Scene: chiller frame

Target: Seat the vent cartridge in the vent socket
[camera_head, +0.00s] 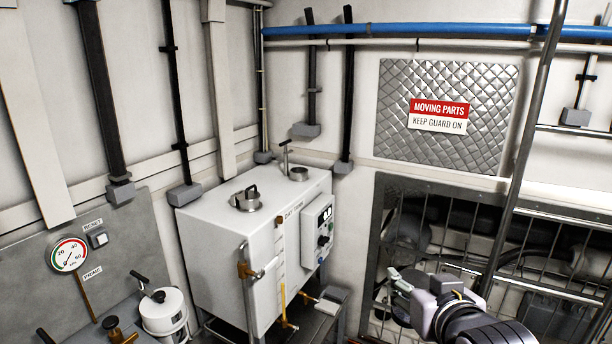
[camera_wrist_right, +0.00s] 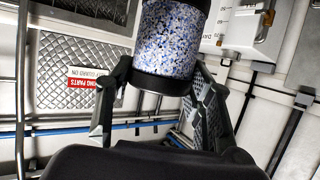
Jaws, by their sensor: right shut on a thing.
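The vent cartridge (camera_wrist_right: 170,38) fills the upper middle of the right wrist view. It is a clear cylinder of blue and white granules with a black end band. My right gripper (camera_wrist_right: 157,92) is shut on it, one finger on each side. In the head view my right gripper (camera_head: 408,290) is at the lower right, in front of the barred guard and well to the right of the white tank (camera_head: 225,240); the cartridge is not clear there. A short open metal neck (camera_head: 298,174) on the tank top may be the vent socket; I cannot be sure. My left gripper is not in view.
The tank top also carries a lidded cap (camera_head: 246,200); a control box (camera_head: 318,232) and valves are on its sides. A steel post (camera_head: 523,150) stands near my right arm. A gauge (camera_head: 69,254) and white canister (camera_head: 164,312) are at left. Air between gripper and tank looks clear.

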